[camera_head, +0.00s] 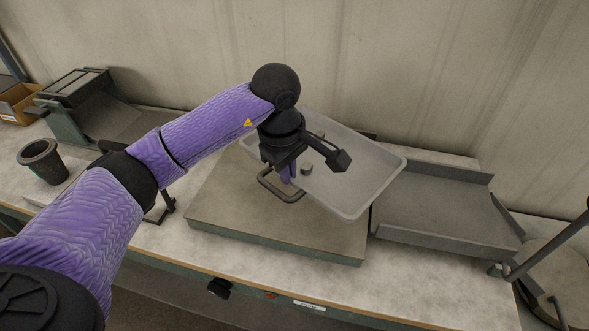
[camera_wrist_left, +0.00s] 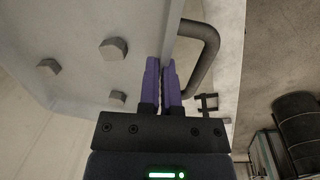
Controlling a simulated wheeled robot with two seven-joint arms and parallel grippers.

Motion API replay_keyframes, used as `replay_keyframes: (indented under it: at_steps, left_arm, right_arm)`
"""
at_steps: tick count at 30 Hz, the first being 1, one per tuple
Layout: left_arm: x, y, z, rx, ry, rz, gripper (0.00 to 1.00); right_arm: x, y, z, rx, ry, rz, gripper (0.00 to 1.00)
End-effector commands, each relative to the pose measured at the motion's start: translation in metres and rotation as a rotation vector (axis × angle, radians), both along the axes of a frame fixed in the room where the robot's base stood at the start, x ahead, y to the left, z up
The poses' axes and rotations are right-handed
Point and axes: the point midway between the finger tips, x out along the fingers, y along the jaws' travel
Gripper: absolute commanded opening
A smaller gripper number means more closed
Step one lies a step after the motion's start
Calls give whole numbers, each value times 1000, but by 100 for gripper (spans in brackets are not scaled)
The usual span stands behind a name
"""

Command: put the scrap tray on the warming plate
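The scrap tray (camera_head: 365,180) is a shallow light-grey tray with dark wire handles. It hangs turned at an angle above the warming plate (camera_head: 225,200), a flat grey-brown slab on the bench, and its right end reaches past the slab. My left gripper (camera_head: 288,172) is shut on the tray's near-left edge by a handle loop (camera_head: 280,188). Whether the tray touches the slab cannot be told. My right gripper is not in view.
A grey channel-shaped chute (camera_head: 440,205) stands right of the slab. A dark cup (camera_head: 42,160), a dark machine (camera_head: 75,88) and a cardboard box (camera_head: 17,103) are at the left. A wall closes off the back. The bench's front strip is clear.

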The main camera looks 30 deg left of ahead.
Motion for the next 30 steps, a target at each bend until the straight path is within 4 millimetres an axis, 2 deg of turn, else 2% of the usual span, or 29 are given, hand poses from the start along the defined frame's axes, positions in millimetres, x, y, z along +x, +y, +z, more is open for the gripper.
replay_keyframes:
  at_steps: [3,9,11,15,25,30]
  left_arm:
    - [5,17,-2,-1,-2,231,0]
    - [9,36,-9,-1,-3,474,0]
    - [9,37,-19,-1,0,498,0]
    - [9,38,-54,-2,1,506,0]
    - [9,37,-107,-2,-2,503,0]
    - [9,38,-109,-1,-6,500,0]
  right_arm:
    - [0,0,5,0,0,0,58]
    - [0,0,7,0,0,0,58]
    - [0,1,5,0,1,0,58]
    - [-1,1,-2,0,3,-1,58]
    - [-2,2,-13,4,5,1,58]
    - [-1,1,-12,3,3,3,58]
